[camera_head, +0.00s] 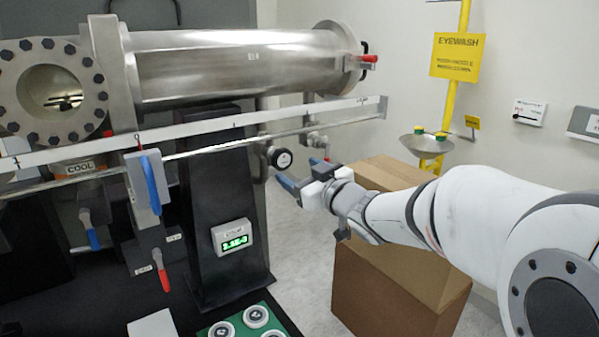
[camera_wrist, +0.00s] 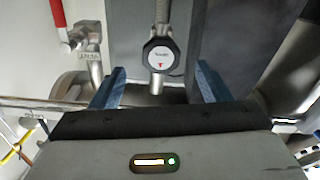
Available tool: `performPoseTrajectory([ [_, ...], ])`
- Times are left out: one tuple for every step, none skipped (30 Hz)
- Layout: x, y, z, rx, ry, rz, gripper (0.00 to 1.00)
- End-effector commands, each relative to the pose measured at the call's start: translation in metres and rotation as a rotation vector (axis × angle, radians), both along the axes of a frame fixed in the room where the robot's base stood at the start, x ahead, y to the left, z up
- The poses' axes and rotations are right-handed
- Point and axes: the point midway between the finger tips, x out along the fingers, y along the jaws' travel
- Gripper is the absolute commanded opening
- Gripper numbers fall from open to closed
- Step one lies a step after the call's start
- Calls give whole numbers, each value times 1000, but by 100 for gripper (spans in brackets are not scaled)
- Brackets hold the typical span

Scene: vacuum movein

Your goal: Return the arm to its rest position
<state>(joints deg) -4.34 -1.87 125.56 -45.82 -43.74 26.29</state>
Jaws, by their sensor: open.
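My gripper (camera_head: 288,184) is at the end of my white arm, which reaches in from the right in the head view. Its two blue fingers are apart with nothing between them. In the wrist view my gripper (camera_wrist: 162,84) shows both blue fingers spread. I cannot tell whether the fingers touch anything.
A steel vacuum chamber (camera_head: 235,70) spans the upper left, with a rail (camera_head: 215,128) below it. A blue-handled slider (camera_head: 150,182) hangs from the rail. A cardboard box (camera_head: 385,290) stands below my arm. A yellow eyewash station (camera_head: 427,145) is behind. A red-handled valve (camera_wrist: 62,25) is upper left in the wrist view.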

Motion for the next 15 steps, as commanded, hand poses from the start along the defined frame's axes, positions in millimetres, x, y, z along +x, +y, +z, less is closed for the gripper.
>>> performPoseTrajectory([
  [0,0,0,0,0,0,70],
  [0,0,0,0,0,0,70],
  [0,-1,0,-1,2,-4,70],
  [0,-3,-1,-5,7,-15,70],
  [0,-6,-2,-10,15,-31,70],
  [0,-13,-4,-18,30,-61,70],
  [-1,-19,-6,-27,47,-91,70],
  [-2,-26,-10,-38,68,-127,70],
  [-5,-38,-16,-54,104,-182,70],
  [-7,-48,-21,-67,135,-227,70],
  [-12,-59,-27,-81,171,-273,70],
  [-19,-74,-36,-99,226,-335,70],
  [-25,-84,-43,-113,271,-379,70],
  [-33,-94,-51,-126,316,-419,70],
  [-44,-106,-62,-142,381,-471,70],
])
